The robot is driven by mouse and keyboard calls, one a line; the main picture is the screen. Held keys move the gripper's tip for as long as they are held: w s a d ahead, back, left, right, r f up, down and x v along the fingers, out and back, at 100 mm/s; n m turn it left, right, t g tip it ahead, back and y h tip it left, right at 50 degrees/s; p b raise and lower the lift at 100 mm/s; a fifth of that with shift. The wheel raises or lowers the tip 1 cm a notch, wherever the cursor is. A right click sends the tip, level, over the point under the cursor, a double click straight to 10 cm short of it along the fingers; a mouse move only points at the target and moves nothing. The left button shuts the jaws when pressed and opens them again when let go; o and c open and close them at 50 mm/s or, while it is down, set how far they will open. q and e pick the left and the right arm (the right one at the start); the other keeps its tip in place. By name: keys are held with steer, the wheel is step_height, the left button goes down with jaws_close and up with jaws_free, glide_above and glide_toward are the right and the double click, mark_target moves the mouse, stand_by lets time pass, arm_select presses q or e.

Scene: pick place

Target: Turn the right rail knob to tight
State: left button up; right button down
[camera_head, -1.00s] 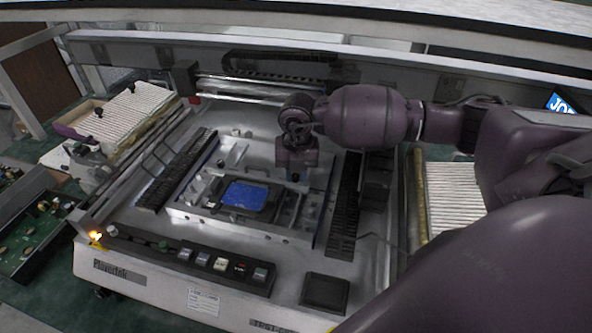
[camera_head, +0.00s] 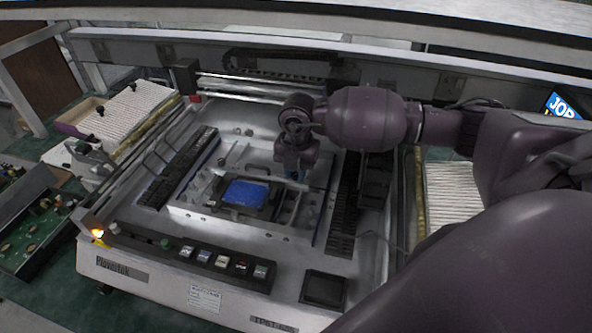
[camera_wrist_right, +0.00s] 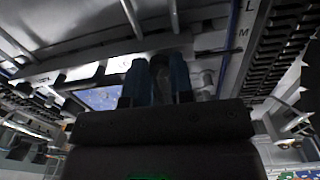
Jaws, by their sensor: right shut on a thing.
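My right gripper (camera_head: 303,181) points down at the right side of the central fixture (camera_head: 212,221), by its far right corner. In the right wrist view its two blue fingertips (camera_wrist_right: 156,82) are close together, shut on a small dark part between them. I take this part to be the right rail knob. It is mostly hidden by the fingers, and its angle cannot be read. A blue-faced device (camera_head: 246,193) lies in the fixture, left of the gripper. Letters M and L show on the surface right of the fingers in the wrist view. My left gripper does not show.
A button panel (camera_head: 205,256) and a dark square pad (camera_head: 324,289) lie along the machine's front. Black slotted strips (camera_head: 347,205) flank the fixture. Ribbed white stacks stand at left (camera_head: 125,115) and right (camera_head: 452,195). A tray of circuit boards (camera_head: 40,235) is at the left.

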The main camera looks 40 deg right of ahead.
steer(key=c, duration=1)
jaws_free()
step_height(320, 180, up, 11)
steer(key=shift+s+d+f+b, duration=0.1)
steer(key=shift+s+b, duration=0.05)
steer(key=shift+b, duration=0.2)
